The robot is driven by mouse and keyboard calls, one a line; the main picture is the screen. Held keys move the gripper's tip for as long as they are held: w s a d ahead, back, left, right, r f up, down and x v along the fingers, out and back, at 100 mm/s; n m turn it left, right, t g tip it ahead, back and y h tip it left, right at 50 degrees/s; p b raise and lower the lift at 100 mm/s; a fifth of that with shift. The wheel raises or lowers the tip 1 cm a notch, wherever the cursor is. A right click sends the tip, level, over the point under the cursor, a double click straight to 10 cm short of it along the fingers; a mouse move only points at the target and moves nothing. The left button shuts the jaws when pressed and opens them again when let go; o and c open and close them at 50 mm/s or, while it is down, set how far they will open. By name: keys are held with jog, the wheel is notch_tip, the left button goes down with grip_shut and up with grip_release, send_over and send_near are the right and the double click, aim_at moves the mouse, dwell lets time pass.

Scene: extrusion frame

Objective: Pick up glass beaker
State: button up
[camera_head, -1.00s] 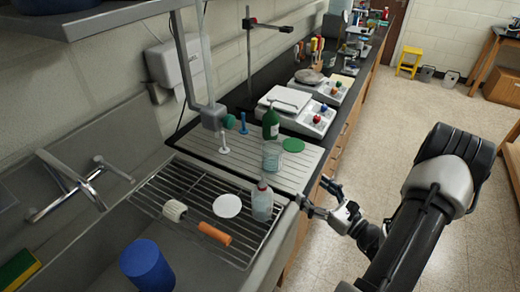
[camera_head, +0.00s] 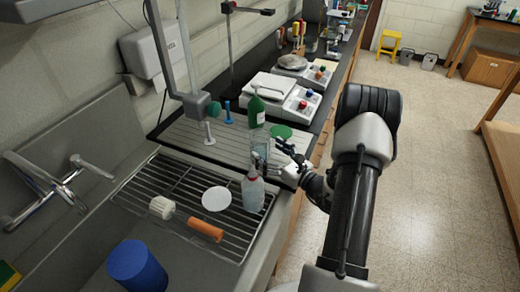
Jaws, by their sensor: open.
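The glass beaker (camera_head: 261,146) is clear and stands upright on the grooved grey drainboard, just in front of a green bottle (camera_head: 257,111). My gripper (camera_head: 282,157) is open, close to the right side of the beaker, over the drainboard's right edge. I cannot tell whether a finger touches the glass. A clear plastic bottle (camera_head: 252,190) stands in front of the beaker on the wire rack and is close to my gripper's left side.
A green disc (camera_head: 281,131) lies behind my gripper. White and blue pegs stand left of the beaker. The wire rack (camera_head: 171,205) holds a white disc (camera_head: 216,199), an orange cylinder (camera_head: 205,229) and a white ribbed piece (camera_head: 162,207). Two balances stand farther back.

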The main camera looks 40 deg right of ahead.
aim_at(266, 152)
jog(key=w, duration=0.2)
jog(key=w+b, duration=0.1)
jog(key=w, duration=0.1)
jog(key=shift+a+f, duration=0.2)
jog(key=shift+a, duration=0.2)
jog(key=shift+w, duration=0.4)
jog(key=shift+r, duration=0.1)
jog(key=shift+c, duration=0.6)
jog(key=c, duration=1.1)
